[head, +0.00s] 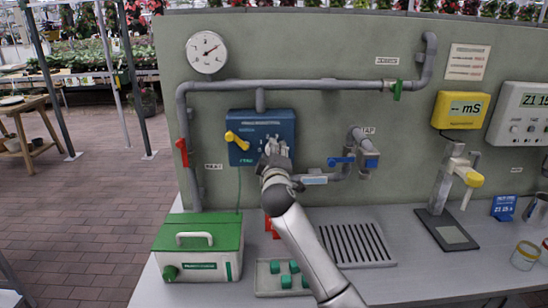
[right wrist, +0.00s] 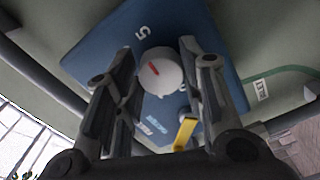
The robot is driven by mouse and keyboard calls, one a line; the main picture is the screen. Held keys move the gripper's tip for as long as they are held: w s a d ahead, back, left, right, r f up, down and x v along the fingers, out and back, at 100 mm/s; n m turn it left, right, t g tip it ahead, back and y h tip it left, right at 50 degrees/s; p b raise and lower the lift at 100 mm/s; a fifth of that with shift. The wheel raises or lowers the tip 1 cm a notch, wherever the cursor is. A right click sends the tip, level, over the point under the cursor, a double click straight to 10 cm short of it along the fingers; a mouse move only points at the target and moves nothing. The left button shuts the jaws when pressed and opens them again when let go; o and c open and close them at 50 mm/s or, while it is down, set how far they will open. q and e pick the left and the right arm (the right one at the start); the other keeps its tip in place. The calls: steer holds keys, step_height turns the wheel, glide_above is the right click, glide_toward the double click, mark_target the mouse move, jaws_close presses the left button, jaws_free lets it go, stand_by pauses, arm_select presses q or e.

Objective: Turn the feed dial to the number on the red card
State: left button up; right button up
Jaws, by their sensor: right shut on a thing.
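The feed dial (right wrist: 160,72) is a round pale knob with a red mark, on a blue panel (head: 262,116) fixed to the upright board. In the right wrist view it sits between the fingers of my right gripper (right wrist: 160,85), which is shut on it. A "5" is printed beside the dial; other numbers there are hidden or unreadable. In the head view my right gripper (head: 277,150) covers the dial. A red piece (head: 272,226), perhaps the red card, stands behind my arm, partly hidden, its number unreadable. My left gripper is not in view.
A yellow lever (head: 237,140) is on the panel, left of my gripper. Pipes with a red-handled valve (head: 182,152) and a blue-handled tap (head: 341,161) flank it. A green-lidded box (head: 213,232) and a tray of green pieces (head: 262,281) stand below.

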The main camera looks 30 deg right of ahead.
steer(key=shift+f+m, duration=0.2)
steer(key=shift+m, duration=0.4)
steer(key=o, duration=1)
steer(key=shift+r, duration=0.1)
steer(key=v, duration=1.2)
